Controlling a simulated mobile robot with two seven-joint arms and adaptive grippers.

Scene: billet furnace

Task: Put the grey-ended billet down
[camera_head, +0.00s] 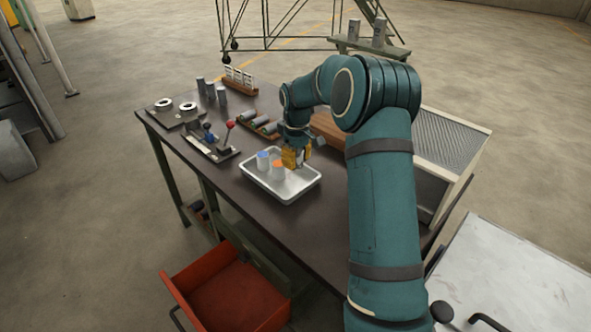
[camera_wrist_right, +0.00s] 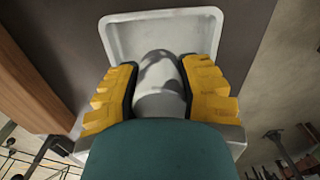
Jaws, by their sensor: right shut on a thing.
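My right gripper (camera_head: 294,157) is at the right part of the metal tray (camera_head: 254,185) on the dark table. In the right wrist view the yellow fingers of the gripper (camera_wrist_right: 160,88) are shut on a grey billet (camera_wrist_right: 160,78), with the tray (camera_wrist_right: 125,32) around and beyond it. I cannot tell whether the billet touches the tray floor. My left gripper is not in view.
A control panel with a red lever (camera_head: 229,126) and a rack of lying cylinders (camera_head: 248,116) are behind the tray. Several upright grey cylinders (camera_head: 210,91) stand farther back. A mesh-topped box (camera_head: 450,140) is at right. A red drawer (camera_head: 228,290) is open below the table.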

